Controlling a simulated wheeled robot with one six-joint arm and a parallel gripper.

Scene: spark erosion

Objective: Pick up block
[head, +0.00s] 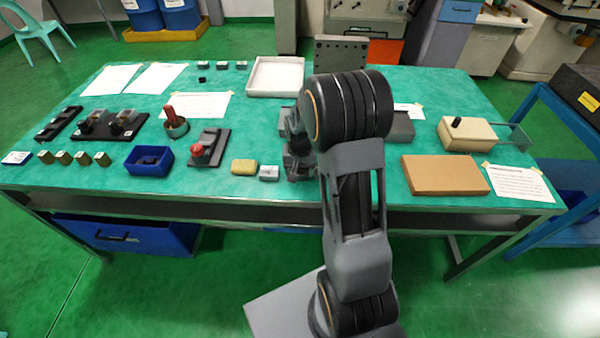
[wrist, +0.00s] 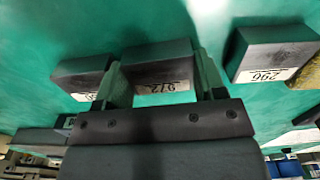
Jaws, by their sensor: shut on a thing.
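My gripper (wrist: 158,58) is shut on a dark grey block (wrist: 158,68) in the wrist view, with one finger on each side of it. The block has a white label that reads upside down, perhaps 972. Whether it touches the table is unclear. A similar labelled block (wrist: 82,76) sits close beside the left finger. Another block (wrist: 270,55), its label reading like 296 upside down, lies to the right, apart from the gripper; it seems to be the small grey block (head: 269,172) in the head view. There, my arm largely hides the gripper and the held block.
A yellow sponge-like piece (head: 244,166) lies left of the grey block on the green table (head: 360,183). A red-button box (head: 208,148) and a blue bin (head: 149,161) stand farther left. A brown board (head: 445,175) lies right. A white tray (head: 276,77) is behind.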

